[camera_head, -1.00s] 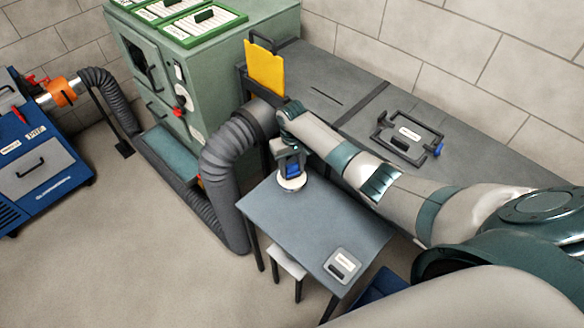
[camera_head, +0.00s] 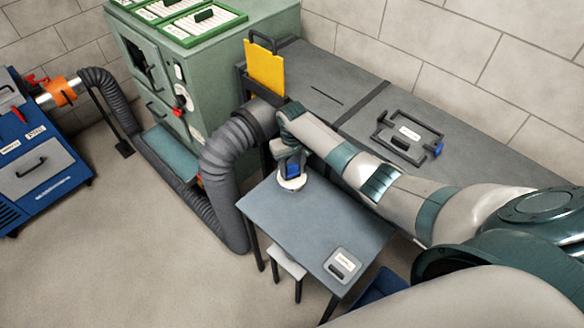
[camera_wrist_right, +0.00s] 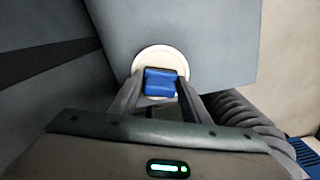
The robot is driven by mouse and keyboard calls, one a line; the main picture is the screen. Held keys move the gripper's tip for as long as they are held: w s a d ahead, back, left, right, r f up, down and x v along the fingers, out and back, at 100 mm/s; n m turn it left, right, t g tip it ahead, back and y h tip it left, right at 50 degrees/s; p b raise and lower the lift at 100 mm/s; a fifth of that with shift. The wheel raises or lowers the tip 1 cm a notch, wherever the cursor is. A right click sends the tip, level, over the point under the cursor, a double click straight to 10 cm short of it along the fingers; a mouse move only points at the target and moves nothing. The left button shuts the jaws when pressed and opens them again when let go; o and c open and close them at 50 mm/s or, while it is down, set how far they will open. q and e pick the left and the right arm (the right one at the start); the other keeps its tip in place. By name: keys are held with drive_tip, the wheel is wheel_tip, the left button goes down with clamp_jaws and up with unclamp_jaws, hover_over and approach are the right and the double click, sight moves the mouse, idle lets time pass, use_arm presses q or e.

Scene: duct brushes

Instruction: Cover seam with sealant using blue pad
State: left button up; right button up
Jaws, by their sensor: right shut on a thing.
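My right gripper (camera_head: 293,165) reaches down over the far left corner of the small grey table. It is shut on the blue pad (camera_head: 293,171), a small blue block. In the right wrist view the blue pad (camera_wrist_right: 161,82) sits between both fingers. It is over a round white dish (camera_wrist_right: 160,58), which also shows in the head view as a white disc (camera_head: 291,184) at the table's far edge. I cannot tell whether the pad touches the dish. I cannot make out the seam or the sealant. My left gripper is out of view.
The small grey table (camera_head: 300,225) is mostly clear, with a labelled grey block (camera_head: 342,264) near its front. A ribbed grey duct (camera_head: 218,165) curves close to its left.

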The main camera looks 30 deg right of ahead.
sight(292, 166)
drive_tip(key=shift+f, duration=0.3)
drive_tip(key=shift+s+f, duration=0.15)
idle(2.4)
wheel_tip(292, 166, up, 5)
drive_tip(key=p, duration=0.5)
drive_tip(key=shift+p, duration=0.3)
drive_tip(key=shift+r, duration=1.1)
